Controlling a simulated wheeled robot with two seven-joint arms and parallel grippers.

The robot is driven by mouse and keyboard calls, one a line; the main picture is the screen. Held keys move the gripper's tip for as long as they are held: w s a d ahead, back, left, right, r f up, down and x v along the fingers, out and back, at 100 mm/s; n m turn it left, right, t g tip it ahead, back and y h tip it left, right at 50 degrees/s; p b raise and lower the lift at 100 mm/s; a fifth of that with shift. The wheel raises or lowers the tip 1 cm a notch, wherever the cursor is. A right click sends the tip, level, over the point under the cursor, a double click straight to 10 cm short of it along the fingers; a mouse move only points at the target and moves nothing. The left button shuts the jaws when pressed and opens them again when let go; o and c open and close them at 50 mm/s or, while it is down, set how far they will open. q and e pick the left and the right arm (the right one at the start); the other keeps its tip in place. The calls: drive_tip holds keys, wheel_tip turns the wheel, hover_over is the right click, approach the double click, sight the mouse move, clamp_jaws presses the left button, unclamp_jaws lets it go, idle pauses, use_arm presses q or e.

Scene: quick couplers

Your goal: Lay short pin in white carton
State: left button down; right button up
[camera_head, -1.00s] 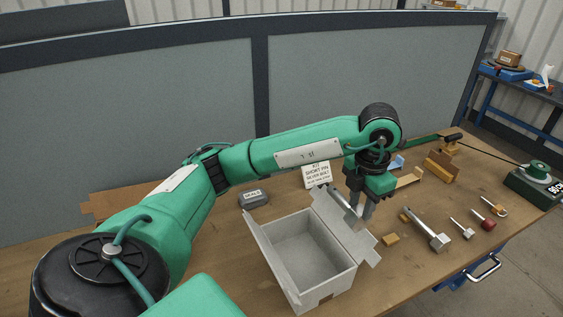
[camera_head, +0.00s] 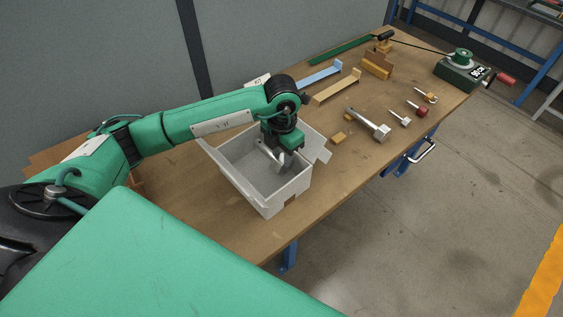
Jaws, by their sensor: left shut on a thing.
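The white carton (camera_head: 254,200) stands open on the wooden bench, its flaps folded outward. My left gripper (camera_head: 281,164) is over the carton's opening, pointing down, with its fingertips around rim height or a little inside. It is shut on a silver pin (camera_head: 266,153), which is tilted and partly hidden by the fingers and wrist. Whether the pin touches the carton cannot be told. My right gripper is not in view.
A large silver bolt (camera_head: 369,124), a small silver bolt (camera_head: 400,118), a red-headed pin (camera_head: 418,109) and a small brass block (camera_head: 338,138) lie right of the carton. Blue (camera_head: 318,75) and tan (camera_head: 338,87) brackets lie behind. The bench front is clear.

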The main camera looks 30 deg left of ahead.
sight(282, 168)
use_arm(q)
drive_tip(key=shift+w+f, duration=0.1)
drive_tip(key=shift+f, duration=0.7)
drive_tip(key=shift+f+p, duration=0.3)
drive_tip(key=shift+f, duration=0.35)
wheel_tip(282, 168, down, 2)
drive_tip(key=shift+f+p, duration=0.2)
drive_tip(key=shift+p, duration=0.2)
drive_tip(key=shift+f, duration=0.4)
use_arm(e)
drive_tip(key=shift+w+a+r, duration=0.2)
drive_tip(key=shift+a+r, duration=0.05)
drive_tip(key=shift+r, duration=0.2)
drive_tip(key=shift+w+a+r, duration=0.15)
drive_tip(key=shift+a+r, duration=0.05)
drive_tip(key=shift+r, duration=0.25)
use_arm(q)
drive_tip(key=shift+f, duration=0.2)
drive_tip(key=c, duration=1)
unclamp_jaws()
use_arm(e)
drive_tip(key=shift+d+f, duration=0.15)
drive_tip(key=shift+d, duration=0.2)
